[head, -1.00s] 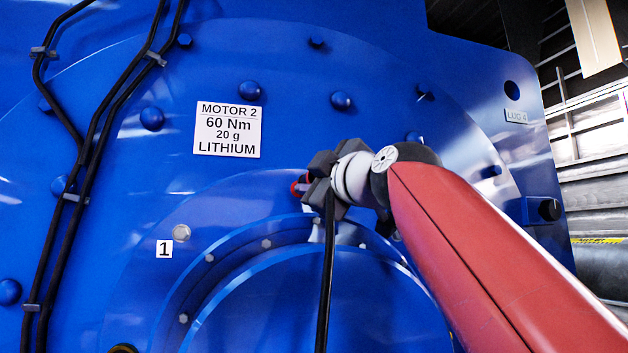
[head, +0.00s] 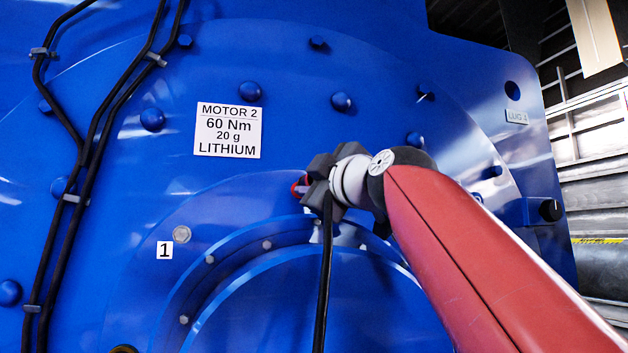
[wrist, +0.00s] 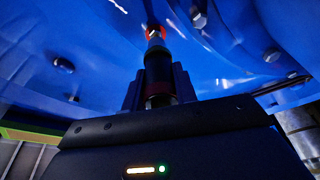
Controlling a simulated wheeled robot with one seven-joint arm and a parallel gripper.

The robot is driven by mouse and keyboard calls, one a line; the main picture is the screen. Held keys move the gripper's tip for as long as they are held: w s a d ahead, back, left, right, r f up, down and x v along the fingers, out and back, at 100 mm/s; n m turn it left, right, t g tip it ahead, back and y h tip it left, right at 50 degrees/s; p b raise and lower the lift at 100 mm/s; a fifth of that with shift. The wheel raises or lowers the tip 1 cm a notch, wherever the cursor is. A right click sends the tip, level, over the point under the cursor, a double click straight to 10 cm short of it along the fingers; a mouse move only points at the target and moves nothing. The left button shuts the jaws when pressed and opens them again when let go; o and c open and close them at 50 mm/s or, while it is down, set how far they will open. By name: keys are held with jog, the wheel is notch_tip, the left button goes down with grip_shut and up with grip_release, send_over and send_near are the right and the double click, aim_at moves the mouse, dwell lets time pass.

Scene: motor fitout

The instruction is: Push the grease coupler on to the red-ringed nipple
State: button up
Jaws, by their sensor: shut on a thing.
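My gripper (wrist: 159,92) is shut on the grease coupler (wrist: 158,72), a dark cylinder with a narrower tip pointing at the blue motor face. The red-ringed nipple (wrist: 155,33) is straight ahead of the coupler tip in the wrist view. The tip is very close to the ring; I cannot tell whether it touches or is seated. In the head view, my gripper (head: 317,180) is right against the red ring (head: 298,187) and hides the coupler and most of the nipple. A black hose (head: 325,275) hangs down from the gripper.
The blue motor (head: 110,200) fills most of the head view. It carries a white plate (head: 228,130) reading MOTOR 2, 60 Nm, 20 g, LITHIUM. A bolt (head: 181,234) sits above a tag marked 1 (head: 164,250). Black cables (head: 95,140) run down the left side.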

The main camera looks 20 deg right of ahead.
jog(key=shift+w+p, duration=0.35)
jog(key=shift+w, duration=0.75)
jog(key=o, duration=1.1)
jog(key=b+v, duration=0.2)
jog(key=v, duration=0.5)
jog(key=shift+s+d+f, duration=0.1)
jog(key=shift+s, duration=0.3)
